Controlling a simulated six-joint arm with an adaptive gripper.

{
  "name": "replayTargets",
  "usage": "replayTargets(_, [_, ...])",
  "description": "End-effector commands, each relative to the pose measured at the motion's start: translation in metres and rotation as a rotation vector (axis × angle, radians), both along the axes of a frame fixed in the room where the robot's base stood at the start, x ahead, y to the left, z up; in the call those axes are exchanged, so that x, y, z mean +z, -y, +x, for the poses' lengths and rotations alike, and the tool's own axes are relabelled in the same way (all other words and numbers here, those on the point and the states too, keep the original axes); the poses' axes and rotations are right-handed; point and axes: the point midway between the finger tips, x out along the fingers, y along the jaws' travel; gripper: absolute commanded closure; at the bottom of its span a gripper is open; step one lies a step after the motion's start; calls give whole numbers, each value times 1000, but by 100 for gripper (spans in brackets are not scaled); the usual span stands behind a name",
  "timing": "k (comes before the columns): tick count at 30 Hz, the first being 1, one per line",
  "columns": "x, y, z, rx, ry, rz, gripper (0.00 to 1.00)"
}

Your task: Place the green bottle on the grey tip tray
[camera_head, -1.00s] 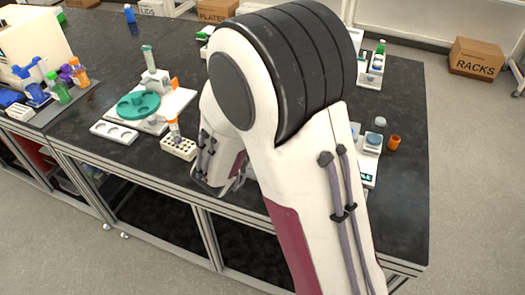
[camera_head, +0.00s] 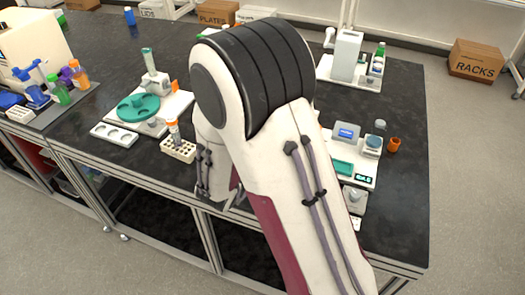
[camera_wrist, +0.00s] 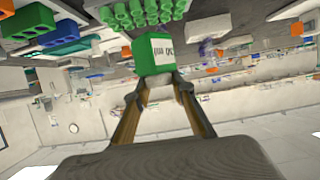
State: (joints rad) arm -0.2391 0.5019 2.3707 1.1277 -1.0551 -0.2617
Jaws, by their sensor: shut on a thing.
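In the wrist view my gripper (camera_wrist: 161,86) is shut on a green, block-like thing with a white label (camera_wrist: 157,55), which I take for the green bottle. It sits at the fingertips; the label seems to read 50 ml. In the head view my gripper is mostly hidden behind my arm, near the table's front edge, and the held thing does not show. A pale tray with holes (camera_head: 178,151) stands left of my arm, with an orange-and-white tube in it. A light grey tray with round wells (camera_head: 113,135) lies further left. I cannot tell which is the grey tip tray.
A teal round rotor (camera_head: 138,107) on a white base stands left of my arm. Coloured bottles (camera_head: 60,92) stand on the left bench. A balance (camera_head: 343,168), a white device (camera_head: 347,55) and an orange cup (camera_head: 394,144) are right of my arm. The right front tabletop is bare.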

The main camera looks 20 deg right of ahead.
Motion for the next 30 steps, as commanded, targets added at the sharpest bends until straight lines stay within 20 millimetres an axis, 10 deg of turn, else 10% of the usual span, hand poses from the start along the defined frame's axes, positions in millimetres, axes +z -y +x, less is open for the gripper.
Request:
replayTargets(28, [-36,0,0,0,1,0,97])
replayTargets(30, [-36,0,0,0,1,0,63])
